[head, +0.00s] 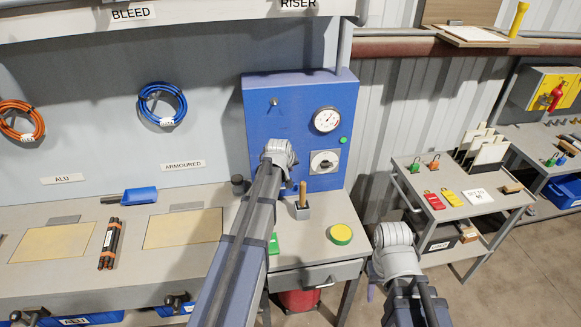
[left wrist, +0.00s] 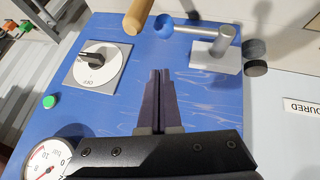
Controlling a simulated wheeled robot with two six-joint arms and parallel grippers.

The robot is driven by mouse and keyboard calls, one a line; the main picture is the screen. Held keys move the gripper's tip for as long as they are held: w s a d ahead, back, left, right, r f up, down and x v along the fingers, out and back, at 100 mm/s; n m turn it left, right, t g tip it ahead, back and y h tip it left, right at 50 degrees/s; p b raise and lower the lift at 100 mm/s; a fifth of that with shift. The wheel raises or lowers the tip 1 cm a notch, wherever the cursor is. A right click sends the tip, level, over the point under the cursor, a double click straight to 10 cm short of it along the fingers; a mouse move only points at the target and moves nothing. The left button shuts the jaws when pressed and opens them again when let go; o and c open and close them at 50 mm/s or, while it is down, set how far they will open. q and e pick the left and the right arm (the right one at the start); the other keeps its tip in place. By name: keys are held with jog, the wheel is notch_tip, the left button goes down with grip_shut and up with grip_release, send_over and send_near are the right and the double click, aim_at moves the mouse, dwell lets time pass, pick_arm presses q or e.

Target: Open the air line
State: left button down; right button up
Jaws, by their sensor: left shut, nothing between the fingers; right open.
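The blue panel (head: 290,88) stands at the back of the bench. It carries a round gauge (head: 326,119), a rotary switch (head: 324,161) and a green button (head: 343,140). In the left wrist view, a metal lever (left wrist: 195,30) with a blue ball end (left wrist: 165,25) sits on a grey mount (left wrist: 214,54); in the head view my left arm hides it. My left gripper (head: 279,153) is in front of the panel. Its fingers (left wrist: 159,80) are shut and empty, apart from the lever in the picture. My right gripper (head: 396,258) is open, right of the bench; its fingertips are hard to see.
A wooden handle (head: 302,191) on a grey block stands below the panel, beside a yellow-green disc (head: 340,234). A blue scoop (head: 140,195) and dark cable pieces (head: 109,244) lie left. A grey trolley (head: 462,205) stands right, with bare floor near it.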

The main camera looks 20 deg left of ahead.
pick_arm(q)
jog(key=p+v, duration=0.4)
jog(key=v, duration=0.3)
jog(key=shift+d+r+p, duration=0.15)
jog(key=shift+d+p, duration=0.1)
jog(key=shift+p, duration=0.05)
pick_arm(e)
notch_tip(320, 180, up, 6)
jog(key=shift+f, duration=0.1)
pick_arm(q)
jog(key=shift+w, duration=0.1)
jog(key=s+d+f+m+g+h+b, duration=0.1)
jog(key=s+d+f+m+g, duration=0.15)
jog(key=s+d, duration=0.35)
jog(key=s+d+f+m+g+b, duration=0.1)
jog(key=s+d+f+m, duration=0.15)
jog(key=s+d, duration=0.45)
jog(key=s+d+f+m+g+b, duration=0.1)
jog(key=s+d+m+g, duration=0.1)
jog(key=s+d, duration=0.3)
jog(key=s+d+f+m+g+y+b, duration=0.1)
jog(key=s+d+m, duration=0.3)
jog(key=s, duration=0.6)
jog(key=shift+s+d+f+g, duration=0.3)
jog(key=shift+d+f+g, duration=0.25)
jog(key=shift+d+f, duration=0.5)
pick_arm(e)
notch_tip(320, 180, down, 4)
jog(key=shift+f, duration=0.15)
